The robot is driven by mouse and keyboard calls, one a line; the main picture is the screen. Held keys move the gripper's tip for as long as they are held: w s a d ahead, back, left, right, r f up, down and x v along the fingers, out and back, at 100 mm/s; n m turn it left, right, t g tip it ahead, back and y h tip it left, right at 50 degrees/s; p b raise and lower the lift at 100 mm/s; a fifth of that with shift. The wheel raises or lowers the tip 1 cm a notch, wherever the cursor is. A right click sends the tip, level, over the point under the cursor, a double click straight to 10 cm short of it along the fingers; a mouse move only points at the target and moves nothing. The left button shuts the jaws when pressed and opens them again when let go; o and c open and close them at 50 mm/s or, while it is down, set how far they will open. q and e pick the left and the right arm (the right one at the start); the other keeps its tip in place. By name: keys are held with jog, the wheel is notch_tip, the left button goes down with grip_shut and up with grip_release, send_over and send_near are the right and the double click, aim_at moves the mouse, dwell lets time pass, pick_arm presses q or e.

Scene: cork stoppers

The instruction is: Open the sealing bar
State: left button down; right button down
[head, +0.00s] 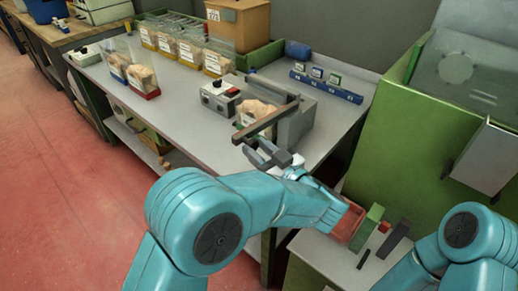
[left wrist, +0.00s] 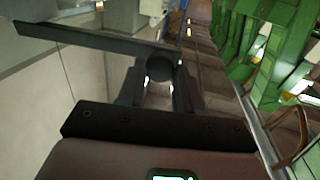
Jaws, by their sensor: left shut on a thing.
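The sealing bar (head: 268,119) is a long brown-grey bar. It runs from the grey sealer body (head: 296,126) toward the front edge of the bench, in front of a clear bag of corks (head: 250,112). My left gripper (head: 262,152) is at the bar's near side, below it in the picture. In the left wrist view, its fingers (left wrist: 160,85) are shut on a dark round knob (left wrist: 160,66), and the bar (left wrist: 90,38) runs off to the left. The bar's hinge is not clear. My right gripper is out of view; only my right arm shows.
Filled bags (head: 132,75) and a row of bags (head: 190,52) stand farther back. A blue rack (head: 325,85) lies at the back right. A green cabinet (head: 435,135) stands to the right.

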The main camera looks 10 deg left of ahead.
pick_arm(q)
jog(key=shift+r, duration=0.15)
jog(key=c, duration=0.8)
grip_release()
jog(key=shift+o, duration=0.2)
